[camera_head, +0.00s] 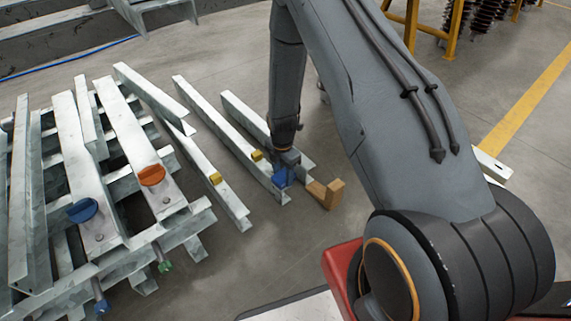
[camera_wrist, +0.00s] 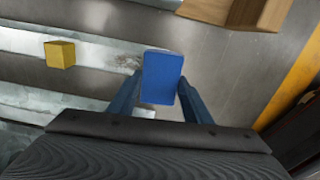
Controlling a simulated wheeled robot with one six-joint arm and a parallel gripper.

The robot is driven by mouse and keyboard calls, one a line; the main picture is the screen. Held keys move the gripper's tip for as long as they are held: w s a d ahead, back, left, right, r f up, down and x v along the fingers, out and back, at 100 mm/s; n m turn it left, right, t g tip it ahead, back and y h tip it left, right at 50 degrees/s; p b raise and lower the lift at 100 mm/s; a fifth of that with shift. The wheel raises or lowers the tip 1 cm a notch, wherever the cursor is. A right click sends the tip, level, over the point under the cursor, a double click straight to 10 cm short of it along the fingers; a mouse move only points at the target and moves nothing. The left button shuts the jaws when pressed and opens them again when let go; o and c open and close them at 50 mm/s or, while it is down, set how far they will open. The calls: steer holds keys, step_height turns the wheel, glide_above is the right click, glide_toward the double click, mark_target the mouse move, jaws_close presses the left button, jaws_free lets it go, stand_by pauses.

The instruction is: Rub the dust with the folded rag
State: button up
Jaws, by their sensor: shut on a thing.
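My gripper (camera_head: 284,172) is low at the near end of a steel angle bar. In the wrist view its two blue fingers (camera_wrist: 160,103) are shut on a flat blue pad (camera_wrist: 163,76), which looks like the folded rag. The pad is over or against the pale bar (camera_wrist: 105,58); I cannot tell if it touches. Grey, mottled smudging shows on the bar just left of the pad and may be the dust. The pad and fingers hide the steel under them. In the head view the pad and fingers blend into one blue shape.
A wooden block (camera_head: 327,194) lies right of my gripper. Yellow blocks (camera_head: 257,156) (camera_head: 215,178) sit on neighbouring bars. Floor below the wooden block is clear.

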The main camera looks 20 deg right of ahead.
steer(key=shift+a+r+p, duration=0.1)
steer(key=shift+r+p, duration=1.9)
steer(key=shift+r, duration=0.75)
